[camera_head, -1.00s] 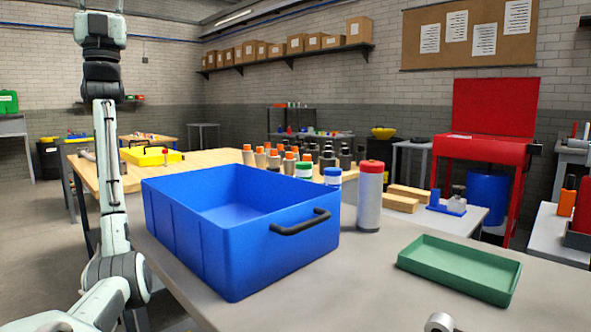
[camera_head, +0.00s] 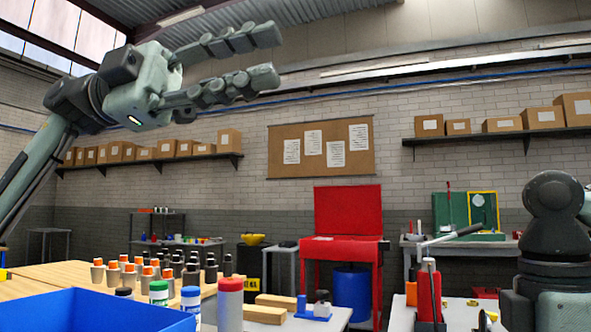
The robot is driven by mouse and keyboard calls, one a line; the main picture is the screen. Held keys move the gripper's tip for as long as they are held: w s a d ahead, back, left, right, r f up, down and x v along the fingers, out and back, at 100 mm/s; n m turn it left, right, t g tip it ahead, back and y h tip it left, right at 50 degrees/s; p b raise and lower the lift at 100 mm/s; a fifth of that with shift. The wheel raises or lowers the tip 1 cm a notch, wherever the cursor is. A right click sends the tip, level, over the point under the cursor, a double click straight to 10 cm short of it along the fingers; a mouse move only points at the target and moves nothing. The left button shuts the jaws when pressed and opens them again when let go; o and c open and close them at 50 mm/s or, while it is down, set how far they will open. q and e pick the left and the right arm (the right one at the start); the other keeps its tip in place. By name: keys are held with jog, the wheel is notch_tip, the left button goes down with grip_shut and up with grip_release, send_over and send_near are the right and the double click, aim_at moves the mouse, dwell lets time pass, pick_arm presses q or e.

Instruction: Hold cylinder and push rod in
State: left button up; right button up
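My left gripper (camera_head: 268,57) is raised high at the upper left of the head view. Its two fingers point right and are spread apart, with nothing between them. My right arm stands at the right edge, and its gripper is out of frame. No cylinder with a rod can be made out for certain. A small metal piece (camera_head: 485,321) shows at the bottom edge, right of centre, mostly cut off; I cannot tell what it belongs to. The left gripper is far above the worktop and touches nothing.
A blue bin (camera_head: 95,310) stands at the lower left, beside a red-capped grey canister (camera_head: 230,305) and smaller bottles. A red upright tool (camera_head: 428,292) with a slanted lever stands near my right arm. A red cabinet (camera_head: 345,235) stands behind. The air around the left gripper is clear.

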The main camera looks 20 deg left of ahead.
pick_arm(q)
jog(key=w+d+f+m+y, duration=0.1)
jog(key=w+d+f+y, duration=0.25)
jog(key=f, duration=0.55)
jog(key=w+d+f+y, duration=0.2)
jog(key=d+f+y, duration=0.25)
jog(key=f, duration=0.45)
pick_arm(e)
jog(key=shift+f, duration=0.5)
notch_tip(320, 180, down, 7)
jog(key=shift+r, duration=0.1)
pick_arm(q)
jog(key=w+a+f+y, duration=0.2)
jog(key=a+f+y, duration=0.1)
jog(key=f+y, duration=0.2)
jog(key=w+a+f+m+y, duration=0.1)
jog(key=w+a+f+y, duration=0.1)
jog(key=f+y, duration=0.3)
notch_tip(320, 180, down, 4)
jog(key=shift+w+a+f+y, duration=0.1)
jog(key=shift+w+a+y, duration=0.2)
jog(key=shift+a+y, duration=0.15)
